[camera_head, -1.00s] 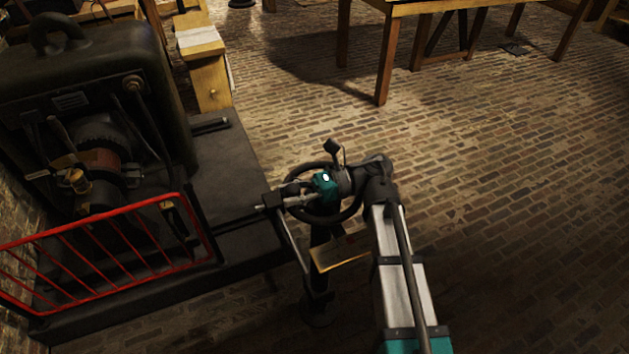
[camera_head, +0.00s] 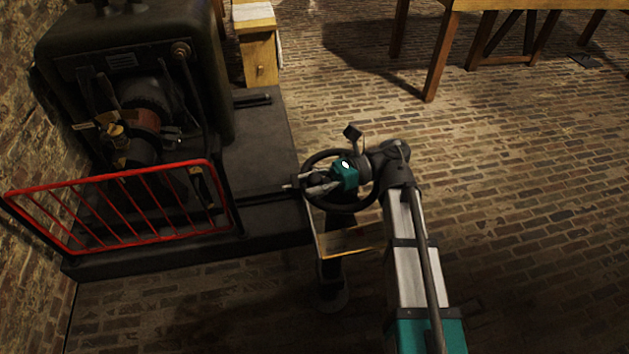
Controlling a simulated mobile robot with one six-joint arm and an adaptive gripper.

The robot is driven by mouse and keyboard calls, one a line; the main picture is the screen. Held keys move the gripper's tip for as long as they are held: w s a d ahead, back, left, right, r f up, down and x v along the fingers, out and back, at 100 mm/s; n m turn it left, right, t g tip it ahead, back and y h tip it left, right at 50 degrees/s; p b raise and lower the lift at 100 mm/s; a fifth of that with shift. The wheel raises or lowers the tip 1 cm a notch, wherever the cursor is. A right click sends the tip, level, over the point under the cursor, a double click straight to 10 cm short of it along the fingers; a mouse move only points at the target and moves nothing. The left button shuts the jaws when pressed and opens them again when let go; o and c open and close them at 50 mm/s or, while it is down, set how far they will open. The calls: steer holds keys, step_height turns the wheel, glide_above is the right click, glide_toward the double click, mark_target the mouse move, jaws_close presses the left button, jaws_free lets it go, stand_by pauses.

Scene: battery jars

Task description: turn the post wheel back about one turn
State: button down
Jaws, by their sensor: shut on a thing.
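The post wheel (camera_head: 353,207) is a dark round handwheel on top of a dark post (camera_head: 332,275) that stands on the brick floor. My gripper (camera_head: 308,184) reaches in over the wheel from the right, with its teal body above the wheel's middle. Its fingers point left and are shut on the left part of the wheel rim. The exact contact is small and partly hidden by the fingers. A brass-edged plate (camera_head: 350,245) sits on the post below the wheel.
A large dark machine (camera_head: 135,70) on a dark plinth (camera_head: 265,150) stands at the left, behind a red railing (camera_head: 120,243). A wooden cabinet (camera_head: 258,60) and a wooden table (camera_head: 436,60) stand at the back. The brick floor (camera_head: 530,190) at the right is clear.

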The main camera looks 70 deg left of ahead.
steer(key=shift+w+r, duration=0.1)
steer(key=shift+w, duration=0.2)
steer(key=shift+c, duration=1.3)
jaws_free()
steer(key=shift+w, duration=0.1)
